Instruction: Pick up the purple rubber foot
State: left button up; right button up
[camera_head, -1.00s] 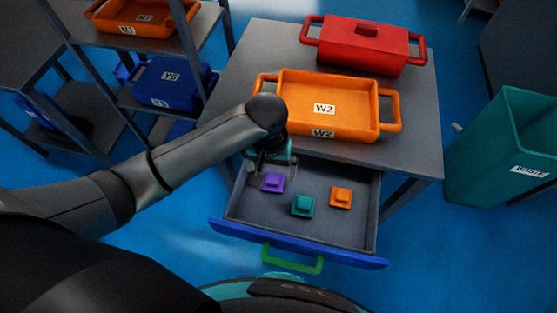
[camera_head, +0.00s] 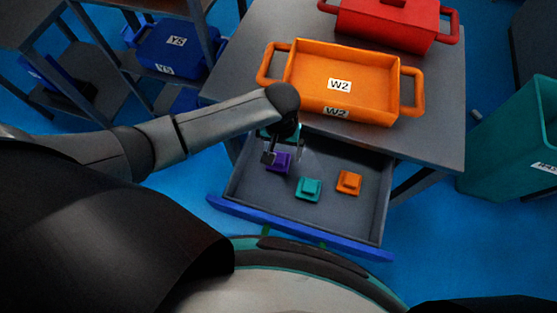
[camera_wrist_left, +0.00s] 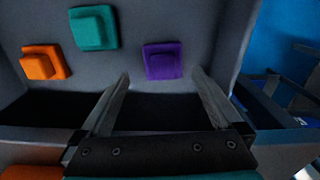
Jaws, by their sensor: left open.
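The purple rubber foot (camera_head: 279,162) lies on the floor of the open drawer, at its left side in the head view. In the left wrist view the purple foot (camera_wrist_left: 162,61) lies beyond the fingertips, roughly in line with the gap between them. My left gripper (camera_head: 284,155) hangs over the drawer and partly covers the purple foot in the head view. Its two fingers (camera_wrist_left: 160,82) are spread, with nothing between them. My right gripper is not in view.
A teal foot (camera_head: 309,188) and an orange foot (camera_head: 349,182) lie in the drawer (camera_head: 262,203) to the right. The orange W2 tray (camera_head: 339,73) and a red box (camera_head: 385,22) stand on the table above. A teal bin (camera_head: 515,140) stands at the right.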

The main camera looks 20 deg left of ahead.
aim_at(278, 158)
pick_arm(q)
jog(key=f, duration=0.1)
jog(key=f+b, duration=0.1)
jog(key=f, duration=0.1)
jog(key=f+b, duration=0.1)
jog(key=f, duration=0.1)
jog(key=shift+w+a, duration=0.1)
jog(key=shift+a, duration=0.15)
jog(key=shift+c, duration=0.4)
jog(key=c, duration=1.3)
jog(key=shift+r, duration=0.15)
